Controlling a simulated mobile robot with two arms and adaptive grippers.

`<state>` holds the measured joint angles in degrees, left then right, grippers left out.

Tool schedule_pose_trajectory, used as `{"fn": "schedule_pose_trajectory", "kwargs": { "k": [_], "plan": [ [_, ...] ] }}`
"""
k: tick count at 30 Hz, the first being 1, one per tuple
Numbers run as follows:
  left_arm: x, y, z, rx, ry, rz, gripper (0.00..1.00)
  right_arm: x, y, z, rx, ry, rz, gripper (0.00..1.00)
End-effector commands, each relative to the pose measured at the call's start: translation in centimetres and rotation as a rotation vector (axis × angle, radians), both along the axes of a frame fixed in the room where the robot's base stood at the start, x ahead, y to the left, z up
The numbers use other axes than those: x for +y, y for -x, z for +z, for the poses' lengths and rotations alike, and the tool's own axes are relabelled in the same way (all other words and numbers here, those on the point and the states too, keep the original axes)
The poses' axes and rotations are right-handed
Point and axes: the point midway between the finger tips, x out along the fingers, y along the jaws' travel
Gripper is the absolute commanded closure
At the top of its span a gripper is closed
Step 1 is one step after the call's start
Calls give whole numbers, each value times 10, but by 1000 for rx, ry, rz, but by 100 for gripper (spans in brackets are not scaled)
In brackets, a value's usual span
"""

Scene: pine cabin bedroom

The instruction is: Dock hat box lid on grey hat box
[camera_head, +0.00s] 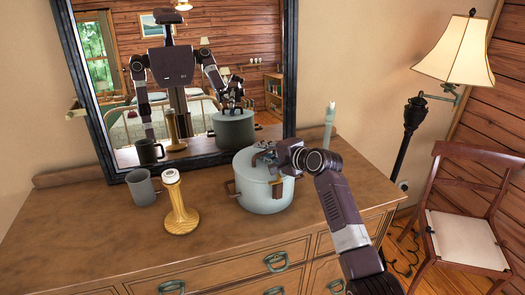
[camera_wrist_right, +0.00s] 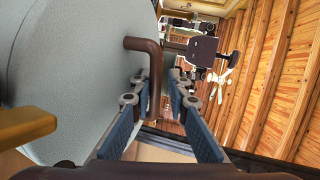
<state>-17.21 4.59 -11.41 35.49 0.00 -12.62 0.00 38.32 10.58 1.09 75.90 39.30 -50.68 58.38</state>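The grey hat box (camera_head: 262,192) stands upright on the dresser, with brown handles at its sides. Its lid (camera_head: 246,158) appears to lie on top, but my right gripper covers part of it, so I cannot tell whether it sits flush. My right gripper (camera_head: 268,155) is over the top of the box. In the right wrist view, a brown bent handle (camera_wrist_right: 154,72) on a grey surface (camera_wrist_right: 75,75) stands between the blue finger pads of my right gripper (camera_wrist_right: 160,95). The fingers look apart around it. My left gripper is out of direct view.
A yellow wooden stand (camera_head: 178,205) and a grey mug (camera_head: 142,188) are left of the box on the dresser (camera_head: 110,245). A pale candle (camera_head: 329,122) is behind it to the right. A mirror (camera_head: 288,60) stands behind. A chair (camera_head: 460,238) and floor lamp (camera_head: 455,55) are at right.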

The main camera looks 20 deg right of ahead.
Motion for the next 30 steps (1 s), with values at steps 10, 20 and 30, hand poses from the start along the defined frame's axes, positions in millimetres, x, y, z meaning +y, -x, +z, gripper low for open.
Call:
{"fn": "schedule_pose_trajectory", "kwargs": {
  "k": [10, 20, 30],
  "plan": [
    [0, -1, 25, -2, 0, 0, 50, -7, 18, 12, -2, -2, 0, 85],
    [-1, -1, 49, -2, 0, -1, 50, -17, 41, 21, -3, 0, -2, 85],
    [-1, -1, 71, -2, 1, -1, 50, -26, 65, 30, -2, 0, -1, 85]
  ]
}}
